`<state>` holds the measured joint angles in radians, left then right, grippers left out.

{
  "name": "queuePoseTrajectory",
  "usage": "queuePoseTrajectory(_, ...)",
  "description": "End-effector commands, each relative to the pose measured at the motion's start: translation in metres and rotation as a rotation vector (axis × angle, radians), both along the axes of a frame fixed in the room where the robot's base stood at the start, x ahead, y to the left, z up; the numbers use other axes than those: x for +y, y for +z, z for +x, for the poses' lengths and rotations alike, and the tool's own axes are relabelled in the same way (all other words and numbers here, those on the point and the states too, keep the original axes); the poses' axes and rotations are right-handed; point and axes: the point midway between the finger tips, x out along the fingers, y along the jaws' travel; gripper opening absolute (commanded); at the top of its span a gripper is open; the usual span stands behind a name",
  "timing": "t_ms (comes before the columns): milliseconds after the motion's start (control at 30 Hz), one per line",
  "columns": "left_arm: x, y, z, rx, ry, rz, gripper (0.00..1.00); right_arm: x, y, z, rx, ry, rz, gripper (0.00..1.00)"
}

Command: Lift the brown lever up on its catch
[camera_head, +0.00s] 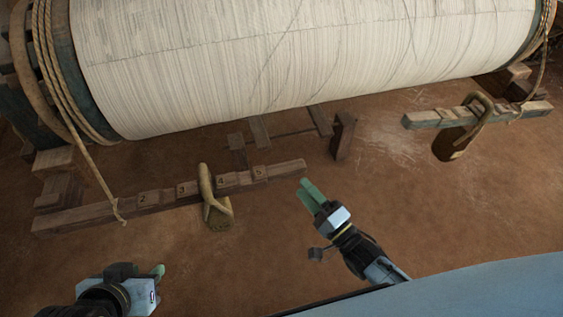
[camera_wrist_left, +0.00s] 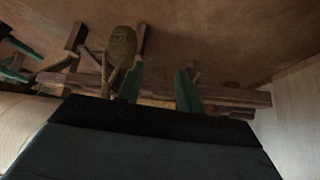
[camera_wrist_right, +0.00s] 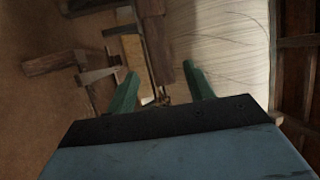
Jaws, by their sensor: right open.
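A long brown notched wooden lever (camera_head: 105,209) with numbered notches lies low in front of the cloth roll, sloping up to the right in the head view. A hooked weight (camera_head: 216,215) hangs on it, and a rope is tied near its left part. The lever (camera_wrist_left: 235,97) and weight (camera_wrist_left: 122,48) also show in the left wrist view. My left gripper (camera_head: 158,271) is open and empty, on the near side of the lever. My right gripper (camera_head: 309,194) is open and empty, close to the lever's right end, apparently not touching it. I cannot pick out a catch with certainty.
The big white roll (camera_head: 300,55) spans the back. A short dark post (camera_head: 342,136) stands beyond the lever's right end. A second notched bar (camera_head: 425,119) with its own hooked weight (camera_head: 455,143) is at the right. The brown floor (camera_head: 380,190) between is clear.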

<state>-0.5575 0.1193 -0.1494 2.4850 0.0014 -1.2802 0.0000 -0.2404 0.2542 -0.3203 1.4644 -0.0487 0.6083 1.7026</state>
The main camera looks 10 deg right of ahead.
Motion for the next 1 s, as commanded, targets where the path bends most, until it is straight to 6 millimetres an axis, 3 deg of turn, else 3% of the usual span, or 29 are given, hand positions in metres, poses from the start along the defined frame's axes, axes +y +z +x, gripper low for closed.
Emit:
queuePoseTrajectory(200,-0.014,0.020,0.032,-0.215,-0.021,-0.052,0.36,0.015,0.006,0.033,-0.004,0.000,-0.001,0.53)
queuePoseTrajectory(500,-0.031,0.058,0.062,-0.492,-0.043,-0.123,0.36,0.032,0.013,0.069,-0.002,0.000,-0.001,0.53)
queuePoseTrajectory(733,-0.038,0.078,0.071,-0.617,-0.053,-0.158,0.36,0.039,0.016,0.083,0.000,0.000,-0.001,0.53)
queuePoseTrajectory(1000,-0.039,0.084,0.073,-0.648,-0.055,-0.166,0.36,0.040,0.017,0.087,0.000,0.000,-0.002,0.53)
